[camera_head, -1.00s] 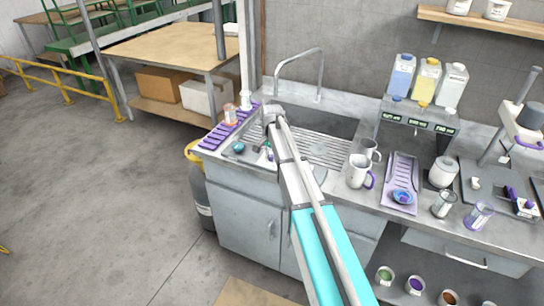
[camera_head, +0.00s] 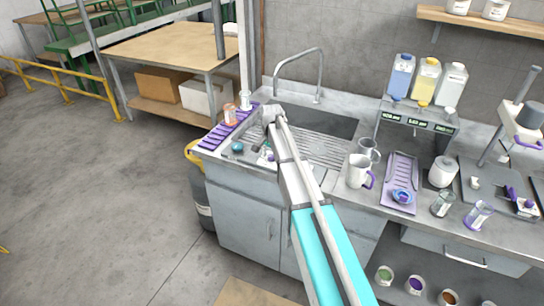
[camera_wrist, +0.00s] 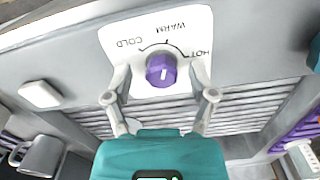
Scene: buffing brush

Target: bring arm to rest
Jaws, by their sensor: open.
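My arm reaches from the bottom of the head view over the sink counter, its wrist end above the left part of the sink. A purple knob (camera_wrist: 161,70) on a white plate (camera_wrist: 116,42) marked COLD, WARM and HOT lies just beyond the fingertips. I cannot tell whether the fingers touch the plate. In the head view my gripper is small and partly hidden by the arm.
The sink counter holds a tap (camera_head: 318,75), a purple rack (camera_head: 228,127), a teal ball (camera_head: 238,147), a mug (camera_head: 358,171) and a purple tray (camera_head: 400,185) at right. Three bottles stand on a dispenser (camera_head: 425,112). Open floor (camera_head: 90,200) lies at left.

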